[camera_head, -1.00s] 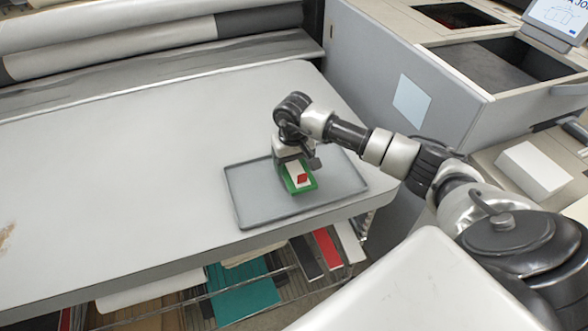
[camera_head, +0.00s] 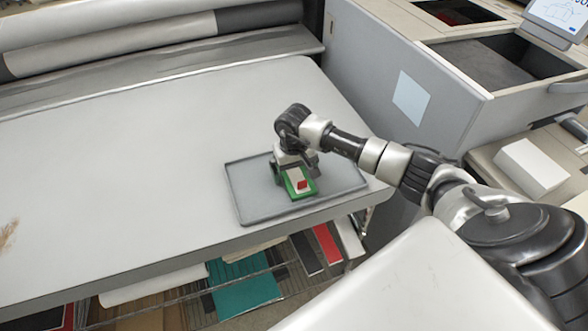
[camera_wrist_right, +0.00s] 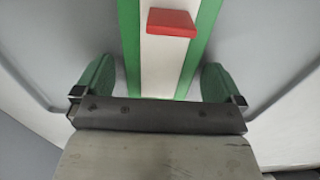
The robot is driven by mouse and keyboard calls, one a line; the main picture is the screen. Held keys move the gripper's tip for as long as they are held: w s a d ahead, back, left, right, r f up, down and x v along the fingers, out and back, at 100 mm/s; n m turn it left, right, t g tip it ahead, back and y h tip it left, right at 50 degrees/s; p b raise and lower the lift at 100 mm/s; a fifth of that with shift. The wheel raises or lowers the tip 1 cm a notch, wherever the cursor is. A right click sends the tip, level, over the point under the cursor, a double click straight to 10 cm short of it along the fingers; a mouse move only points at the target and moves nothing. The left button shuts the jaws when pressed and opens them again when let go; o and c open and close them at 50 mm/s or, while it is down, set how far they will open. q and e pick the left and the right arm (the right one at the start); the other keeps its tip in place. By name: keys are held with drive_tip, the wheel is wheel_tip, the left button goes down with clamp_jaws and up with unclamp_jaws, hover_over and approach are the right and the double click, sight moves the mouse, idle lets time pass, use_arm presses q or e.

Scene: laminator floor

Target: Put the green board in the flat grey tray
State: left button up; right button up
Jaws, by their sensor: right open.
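The green board (camera_head: 311,189), with a white strip and a red block on top, is within the outline of the flat grey tray (camera_head: 250,205) and looks to lie flat on its floor. My right gripper (camera_head: 295,164) is low over the board's far end. In the right wrist view the board (camera_wrist_right: 206,25) runs between the two green-padded fingers of the gripper (camera_wrist_right: 156,82). The fingers are open, with a gap on each side of the board. My left gripper is not in view.
The tray sits near the front edge of a wide light grey table (camera_head: 130,150). A large grey machine (camera_head: 450,100) stands to the right. Shelves below hold coloured sheets, among them a teal one (camera_head: 243,287). The table left of the tray is clear.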

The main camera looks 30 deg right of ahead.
drive_tip(key=shift+r, duration=0.2)
drive_tip(key=shift+w+r, duration=0.1)
drive_tip(key=shift+r, duration=0.2)
wheel_tip(320, 180, up, 11)
drive_tip(key=b, duration=0.3)
drive_tip(key=shift+r+b, duration=0.15)
drive_tip(key=shift+b, duration=0.25)
drive_tip(key=shift+a, duration=0.1)
